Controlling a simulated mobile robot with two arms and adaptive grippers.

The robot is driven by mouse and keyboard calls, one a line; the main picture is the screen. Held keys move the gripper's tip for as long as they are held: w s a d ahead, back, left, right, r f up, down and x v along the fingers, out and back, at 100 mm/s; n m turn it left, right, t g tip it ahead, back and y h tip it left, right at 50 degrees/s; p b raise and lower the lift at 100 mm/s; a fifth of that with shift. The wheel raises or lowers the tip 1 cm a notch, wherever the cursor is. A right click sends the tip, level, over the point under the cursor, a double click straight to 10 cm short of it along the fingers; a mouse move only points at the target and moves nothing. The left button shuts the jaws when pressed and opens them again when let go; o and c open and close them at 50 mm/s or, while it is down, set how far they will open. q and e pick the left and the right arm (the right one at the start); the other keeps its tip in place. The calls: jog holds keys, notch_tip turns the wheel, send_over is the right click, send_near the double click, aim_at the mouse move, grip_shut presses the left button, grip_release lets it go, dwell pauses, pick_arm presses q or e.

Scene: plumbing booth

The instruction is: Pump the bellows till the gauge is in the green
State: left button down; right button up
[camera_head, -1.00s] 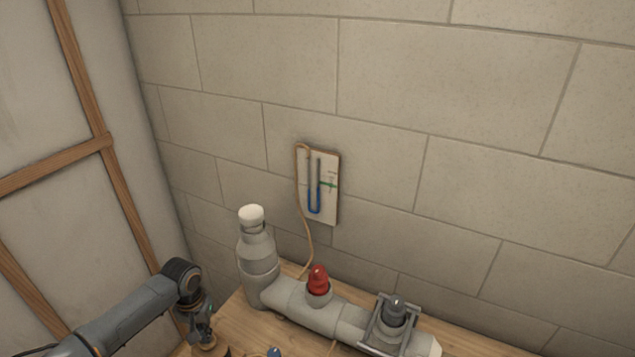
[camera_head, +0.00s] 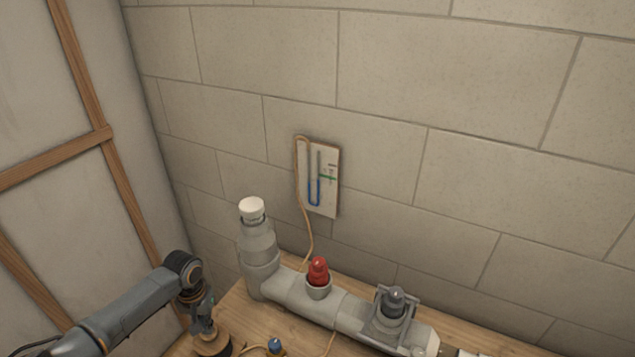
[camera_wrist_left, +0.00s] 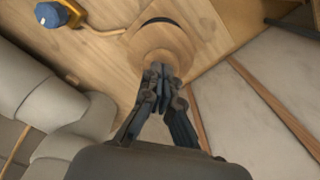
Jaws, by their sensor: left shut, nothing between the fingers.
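The gauge (camera_head: 317,178) is a white board on the block wall with a U-shaped tube holding blue liquid. A green mark (camera_head: 328,177) sits beside its right arm. The blue in the right arm looks close to or a little below that mark; it is too small to be exact. The bellows (camera_head: 212,346) has a round wooden top at the bottom edge of the head view. My left gripper (camera_head: 207,331) points down onto it. In the left wrist view the shut, empty fingertips (camera_wrist_left: 160,72) are at the bellows' wooden top (camera_wrist_left: 163,43); contact is unclear. My right gripper is out of view.
A grey pipe (camera_head: 290,289) lies along the wooden bench, with a white-capped upright (camera_head: 257,244), a red plug (camera_head: 318,271) and a clamped grey plug (camera_head: 395,299). A blue knob (camera_head: 275,345) with a tan hose is right of the bellows. A timber-framed wall (camera_head: 75,160) stands at left.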

pick_arm(q)
jog(key=shift+f+b, duration=0.7)
jog(key=shift+f, duration=0.7)
notch_tip(320, 180, up, 4)
jog(key=p, duration=0.4)
jog(key=shift+p, duration=0.35)
jog(key=shift+f, duration=0.2)
jog(key=shift+s+f+b, duration=0.1)
jog(key=shift+f+b, duration=1.25)
jog(key=shift+f, duration=0.45)
notch_tip(320, 180, up, 2)
jog(key=p, duration=0.2)
jog(key=shift+r+p, duration=0.15)
jog(key=shift+p, duration=0.2)
jog(key=shift+r+p, duration=0.3)
jog(key=shift+r, duration=0.45)
